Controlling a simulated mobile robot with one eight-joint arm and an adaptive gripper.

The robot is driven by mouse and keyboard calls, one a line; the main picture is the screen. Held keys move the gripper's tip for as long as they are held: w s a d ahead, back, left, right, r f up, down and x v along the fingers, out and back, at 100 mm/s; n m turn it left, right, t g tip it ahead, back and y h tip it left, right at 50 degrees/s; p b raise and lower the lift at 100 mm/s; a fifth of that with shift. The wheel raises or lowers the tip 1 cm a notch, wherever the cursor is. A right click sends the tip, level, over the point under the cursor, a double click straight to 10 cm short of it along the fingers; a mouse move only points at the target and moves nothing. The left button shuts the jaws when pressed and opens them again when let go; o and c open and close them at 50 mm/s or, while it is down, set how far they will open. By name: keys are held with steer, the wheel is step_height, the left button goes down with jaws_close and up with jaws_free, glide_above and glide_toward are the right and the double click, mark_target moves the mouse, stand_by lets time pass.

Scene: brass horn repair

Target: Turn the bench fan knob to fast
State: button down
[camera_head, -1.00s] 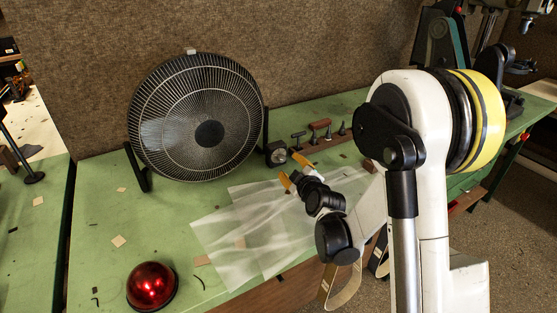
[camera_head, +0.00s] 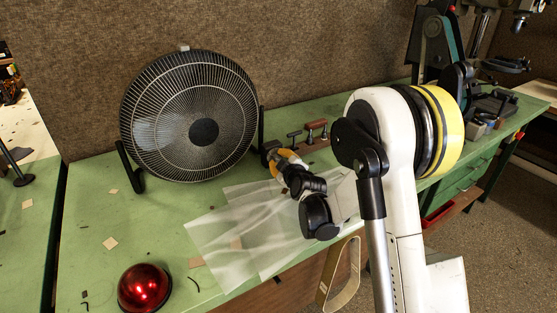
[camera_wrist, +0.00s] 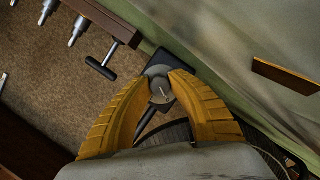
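The bench fan (camera_head: 160,115) stands upright on the green bench, its dark round grille facing me. Its knob (camera_wrist: 160,90) is a small grey dial with a light pointer mark, on a dark box (camera_head: 270,148) beside the fan's right foot. In the wrist view the yellow fingers of my gripper (camera_wrist: 161,80) are spread, one on each side of the knob, with their tips close to the dial. I cannot tell whether they touch it. In the head view my gripper (camera_head: 283,160) is at the knob box and partly hides it. The speed marks cannot be read.
A rack of tools (camera_head: 312,138) stands just right of the knob; its dark T-handle (camera_wrist: 101,68) shows close by in the wrist view. A translucent sheet (camera_head: 235,228) lies in front. A red dome (camera_head: 145,287) sits at the front left.

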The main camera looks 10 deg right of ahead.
stand_by(0.3)
steer(key=shift+m+g+y, duration=0.4)
steer(key=shift+m+y, duration=0.1)
steer(key=shift+m, duration=0.6)
steer(key=m+y, duration=0.1)
steer(key=m, duration=0.1)
steer(key=shift+m+g+y, duration=0.3)
steer(key=m+y, duration=0.1)
steer(key=m, duration=0.1)
steer(key=shift+m+g+y, duration=0.3)
steer(key=shift+f+m+y, duration=0.1)
steer(key=shift+m+y, duration=0.7)
steer(key=shift+m, duration=0.4)
steer(key=m+y+b, duration=0.1)
steer(key=m+y, duration=0.1)
steer(key=m, duration=0.1)
steer(key=shift+a+m+y, duration=0.1)
steer(key=shift+m+y, duration=0.6)
steer(key=shift+m, duration=1)
